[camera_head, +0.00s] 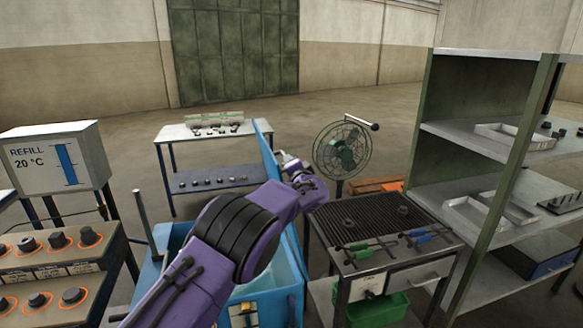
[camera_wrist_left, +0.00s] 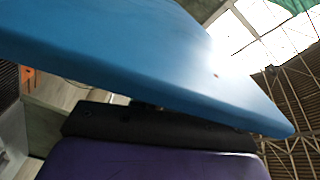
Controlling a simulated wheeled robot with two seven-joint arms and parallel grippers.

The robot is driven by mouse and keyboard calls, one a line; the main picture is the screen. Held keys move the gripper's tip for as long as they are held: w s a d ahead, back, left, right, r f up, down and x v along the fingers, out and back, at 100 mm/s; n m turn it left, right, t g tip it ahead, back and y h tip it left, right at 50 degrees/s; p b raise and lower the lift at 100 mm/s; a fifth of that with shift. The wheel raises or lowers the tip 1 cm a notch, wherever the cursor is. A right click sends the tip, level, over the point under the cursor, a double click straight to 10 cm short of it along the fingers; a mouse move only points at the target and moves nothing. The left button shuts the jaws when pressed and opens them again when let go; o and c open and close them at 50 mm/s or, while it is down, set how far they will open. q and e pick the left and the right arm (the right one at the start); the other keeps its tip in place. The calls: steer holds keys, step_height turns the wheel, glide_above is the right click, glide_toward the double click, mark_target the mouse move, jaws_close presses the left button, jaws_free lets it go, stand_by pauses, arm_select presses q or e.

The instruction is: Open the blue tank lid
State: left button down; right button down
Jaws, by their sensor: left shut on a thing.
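The blue tank (camera_head: 148,275) stands low in the middle of the head view, its rim and light-blue inside partly hidden behind my purple left arm. Its blue lid (camera_head: 266,148) is raised and seen nearly edge-on at the tank's right side. My left gripper (camera_head: 287,160) is at the lid's upper part and is shut on it; the fingertips are mostly hidden. In the left wrist view the lid (camera_wrist_left: 140,55) fills the upper part as a tilted blue panel, close to the dark gripper body. My right gripper is not in view.
A refill gauge box (camera_head: 62,160) and a knob panel (camera_head: 45,262) stand left. A grill table (camera_head: 375,222) with green- and blue-handled tools is close on the right, before a fan (camera_head: 342,150) and a shelf (camera_head: 480,130). A bench (camera_head: 190,134) stands behind.

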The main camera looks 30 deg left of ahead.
arm_select(q)
steer(key=shift+f, duration=0.1)
stand_by(0.3)
steer(key=c, duration=1.1)
jaws_free()
